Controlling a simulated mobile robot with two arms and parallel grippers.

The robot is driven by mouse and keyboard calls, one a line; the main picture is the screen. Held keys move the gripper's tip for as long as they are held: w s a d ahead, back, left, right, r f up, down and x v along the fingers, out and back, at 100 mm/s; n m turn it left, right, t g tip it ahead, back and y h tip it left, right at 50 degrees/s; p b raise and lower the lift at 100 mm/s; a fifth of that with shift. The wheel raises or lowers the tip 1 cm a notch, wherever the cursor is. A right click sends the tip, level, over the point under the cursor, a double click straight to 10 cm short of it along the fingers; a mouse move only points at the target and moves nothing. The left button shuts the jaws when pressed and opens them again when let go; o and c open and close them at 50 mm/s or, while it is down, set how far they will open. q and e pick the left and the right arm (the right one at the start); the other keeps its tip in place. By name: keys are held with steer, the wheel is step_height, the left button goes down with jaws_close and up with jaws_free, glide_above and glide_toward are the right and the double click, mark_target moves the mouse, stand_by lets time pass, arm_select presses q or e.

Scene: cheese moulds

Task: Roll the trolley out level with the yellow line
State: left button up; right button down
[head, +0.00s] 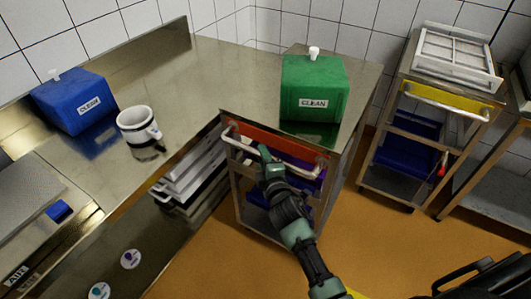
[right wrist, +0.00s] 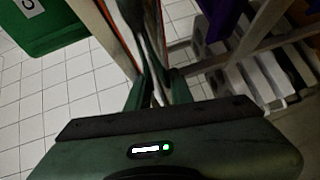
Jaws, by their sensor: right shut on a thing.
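The steel trolley (head: 239,188) with an orange front panel (head: 245,136) stands beside the steel counter. A bar handle (head: 300,170) runs across its front. My right gripper (head: 265,152) is shut on this handle, left of its middle. In the right wrist view the handle (right wrist: 155,82) passes between the two fingers (right wrist: 160,95). A small piece of the yellow line (head: 356,295) shows on the floor at the bottom edge, partly hidden by my arm. My left gripper is not in view.
A green CLEAN canister (head: 313,85) stands on top of the trolley. A second trolley with a yellow panel (head: 440,101) stands to the right. The counter (head: 205,75) holds a blue canister (head: 73,102) and a mug (head: 138,124). Orange floor (head: 375,235) in front is clear.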

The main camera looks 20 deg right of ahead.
steer(key=shift+s+a+f, duration=0.15)
steer(key=shift+s+a, duration=0.1)
steer(key=c, duration=1.3)
jaws_free()
steer(key=shift+o, duration=0.2)
steer(key=s+r, duration=0.1)
steer(key=s, duration=0.6)
steer(key=shift+s+a, duration=0.3)
